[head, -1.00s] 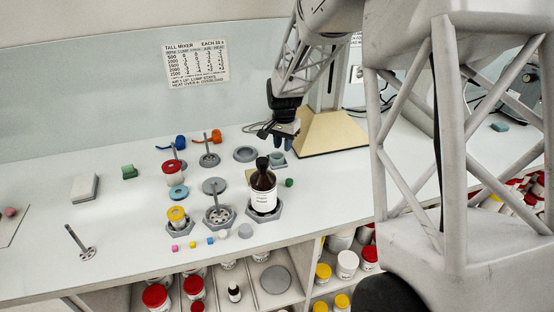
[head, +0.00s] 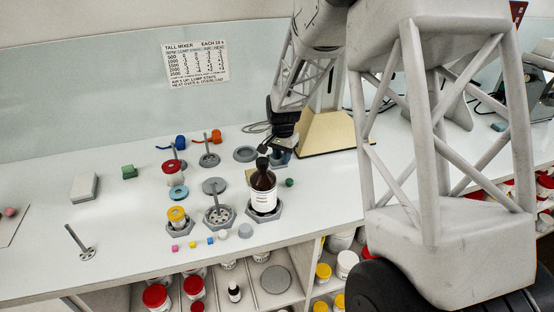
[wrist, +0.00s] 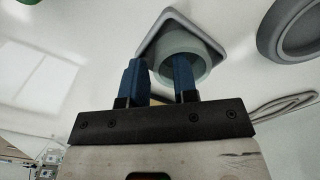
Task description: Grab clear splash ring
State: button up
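The clear splash ring (wrist: 203,52) is a pale, see-through greenish ring in the wrist view. It sits in a grey square-cornered holder (wrist: 198,25). My gripper (wrist: 159,66) is open, with its two blue fingers apart at the ring's near side. The left finger lies by the ring's left edge and the right finger overlaps its opening; I cannot tell whether they touch it. In the head view my gripper (head: 284,147) is low over the holder (head: 280,163) and hides most of the ring.
A brown bottle (head: 263,187) stands close in front of the holder. A grey ring (head: 245,154) lies to its left, and a small green piece (head: 290,183) lies in front. The beige mixer base (head: 330,135) is close on the right.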

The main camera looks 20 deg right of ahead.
dwell(0.4)
grip_shut()
jog(key=shift+r, duration=0.15)
notch_tip(320, 180, up, 10)
dwell(0.8)
dwell(0.4)
